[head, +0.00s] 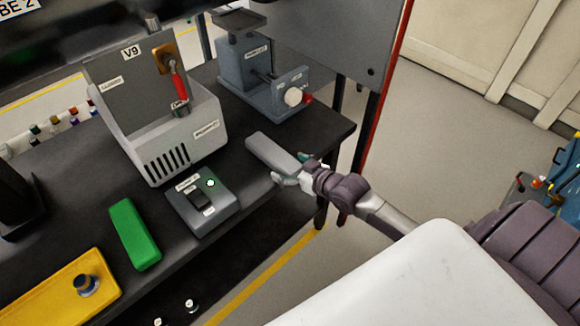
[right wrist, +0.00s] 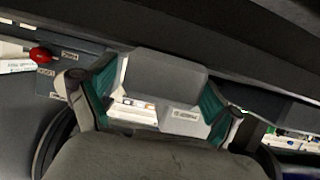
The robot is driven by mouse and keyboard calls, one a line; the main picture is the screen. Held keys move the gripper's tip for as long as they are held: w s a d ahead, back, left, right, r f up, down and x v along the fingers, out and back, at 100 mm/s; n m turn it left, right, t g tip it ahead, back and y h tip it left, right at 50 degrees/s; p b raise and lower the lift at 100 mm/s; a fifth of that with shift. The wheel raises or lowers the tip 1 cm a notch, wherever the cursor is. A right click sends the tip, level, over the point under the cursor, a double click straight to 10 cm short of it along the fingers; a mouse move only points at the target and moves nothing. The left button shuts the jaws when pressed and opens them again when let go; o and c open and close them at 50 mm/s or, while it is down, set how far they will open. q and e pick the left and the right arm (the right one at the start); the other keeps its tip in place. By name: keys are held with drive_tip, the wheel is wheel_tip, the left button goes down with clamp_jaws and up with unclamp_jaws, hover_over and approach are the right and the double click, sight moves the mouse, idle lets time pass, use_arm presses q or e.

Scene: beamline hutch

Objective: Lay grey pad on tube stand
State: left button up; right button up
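The grey pad (head: 270,152) is a long flat block over the right part of the dark bench. My right gripper (head: 298,174) is at its near right end. In the right wrist view, the grey pad (right wrist: 166,75) sits between the two green-lined fingers, which close on its sides. I cannot tell whether the pad touches the bench. A blue-grey stand (head: 241,66) with a dark flat plate on top stands farther back; it may be the tube stand, but its label is too small to read. My left gripper is not in view.
A light grey V9 unit (head: 178,143) with a red-handled lever stands left of the pad. A small grey switch box (head: 203,208), a green block (head: 135,234) and a yellow plate (head: 60,292) lie nearer. Bench (head: 310,131) is bare beside the pad.

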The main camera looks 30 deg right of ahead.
drive_tip(key=shift+f, duration=0.2)
drive_tip(key=shift+s, duration=0.1)
drive_tip(key=p+v, duration=0.6)
drive_tip(key=v, duration=1.2)
drive_tip(key=shift+d+r+p, duration=0.2)
drive_tip(key=shift+r+p, duration=0.1)
drive_tip(key=shift+r, duration=0.2)
drive_tip(key=shift+s, duration=0.1)
